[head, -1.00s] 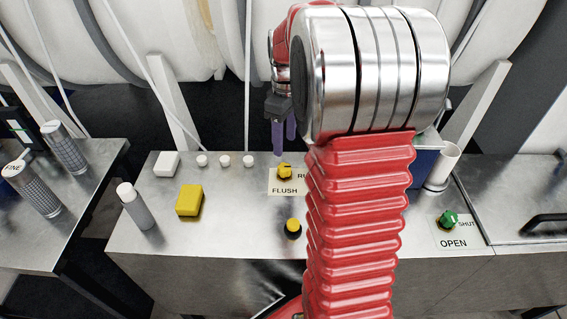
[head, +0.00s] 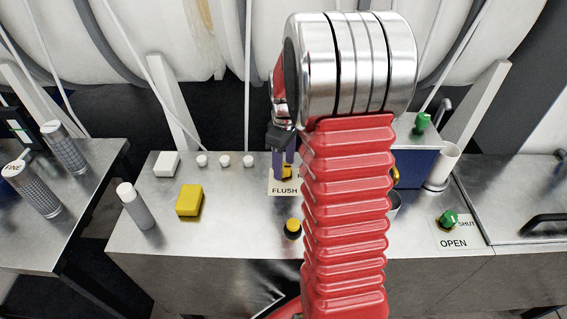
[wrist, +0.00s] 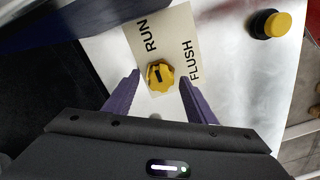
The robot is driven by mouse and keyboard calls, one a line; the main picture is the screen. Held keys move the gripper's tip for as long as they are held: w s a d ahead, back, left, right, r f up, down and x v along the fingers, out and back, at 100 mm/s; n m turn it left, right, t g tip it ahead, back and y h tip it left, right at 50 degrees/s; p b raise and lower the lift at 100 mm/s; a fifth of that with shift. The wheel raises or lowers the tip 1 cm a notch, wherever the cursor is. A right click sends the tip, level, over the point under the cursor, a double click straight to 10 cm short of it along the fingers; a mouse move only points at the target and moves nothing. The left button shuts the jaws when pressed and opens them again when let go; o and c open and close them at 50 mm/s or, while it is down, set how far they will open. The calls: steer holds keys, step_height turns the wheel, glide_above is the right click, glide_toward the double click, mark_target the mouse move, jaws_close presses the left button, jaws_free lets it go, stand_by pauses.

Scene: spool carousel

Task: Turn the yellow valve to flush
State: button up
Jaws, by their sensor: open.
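The yellow valve (wrist: 160,77) is a lobed knob with a dark mark on top, on a pale plate (wrist: 170,35) lettered RUN and FLUSH. I cannot tell for sure which word the mark points at. My gripper (wrist: 159,84) is open, its two purple fingers one on each side of the valve, with gaps visible. In the head view my gripper (head: 284,164) is low over the bench at the valve (head: 286,172), which is partly hidden by the fingers. The FLUSH word on the plate (head: 284,190) shows, while RUN is mostly covered by my arm.
A black and yellow button (head: 292,228) stands in front of the valve, also in the wrist view (wrist: 271,24). A yellow block (head: 189,200) and grey bottle (head: 135,206) are left. A blue box (head: 418,165) and green OPEN/SHUT valve (head: 448,219) are right.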

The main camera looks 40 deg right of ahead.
steer(key=c, duration=1)
steer(key=shift+a, duration=0.1)
steer(key=shift+c, duration=0.2)
